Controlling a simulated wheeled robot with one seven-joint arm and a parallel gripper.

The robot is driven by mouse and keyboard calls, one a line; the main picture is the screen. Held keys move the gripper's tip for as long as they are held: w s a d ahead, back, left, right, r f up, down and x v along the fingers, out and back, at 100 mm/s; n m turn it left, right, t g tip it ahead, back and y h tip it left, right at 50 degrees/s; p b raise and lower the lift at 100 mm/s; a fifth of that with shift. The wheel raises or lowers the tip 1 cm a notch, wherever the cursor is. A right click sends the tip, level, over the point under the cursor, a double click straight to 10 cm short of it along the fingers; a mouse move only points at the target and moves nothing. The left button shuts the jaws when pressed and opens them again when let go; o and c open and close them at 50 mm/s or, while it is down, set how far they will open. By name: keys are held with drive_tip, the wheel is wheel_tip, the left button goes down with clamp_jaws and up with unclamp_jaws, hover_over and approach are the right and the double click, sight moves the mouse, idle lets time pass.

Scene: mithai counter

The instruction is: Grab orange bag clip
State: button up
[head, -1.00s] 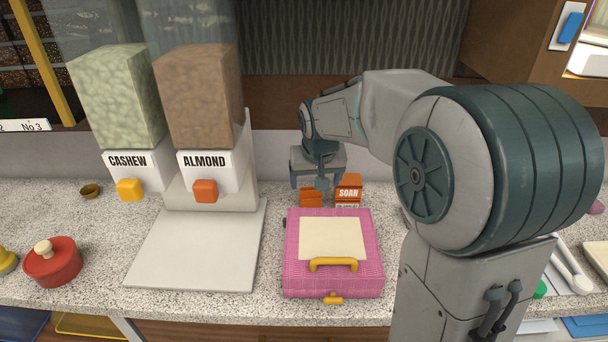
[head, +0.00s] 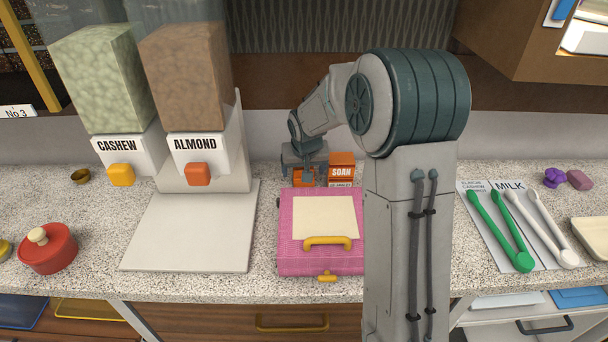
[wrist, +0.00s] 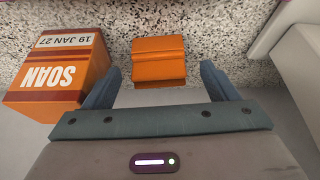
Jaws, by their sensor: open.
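The orange bag clip (wrist: 159,60) lies on the speckled counter in the wrist view, just beyond and between the open fingers. My gripper (wrist: 160,88) is open with nothing between its fingertips. In the head view my gripper (head: 305,175) is low behind the pink box, over the orange clip (head: 301,184), which it partly hides. The left finger is close beside the orange SOAN box (wrist: 62,75); I cannot tell whether they touch.
The SOAN box (head: 341,170) stands right of the clip. A pink box (head: 289,250) with a yellow handle lies in front. The dispenser base (head: 190,230) is to the left. Tongs (head: 500,230) lie at the right.

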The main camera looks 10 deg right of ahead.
drive_tip(key=shift+w+x, duration=0.25)
drive_tip(key=shift+x, duration=1.6)
drive_tip(key=shift+d+r, duration=0.1)
drive_tip(key=shift+c, duration=0.3)
drive_tip(key=c, duration=1)
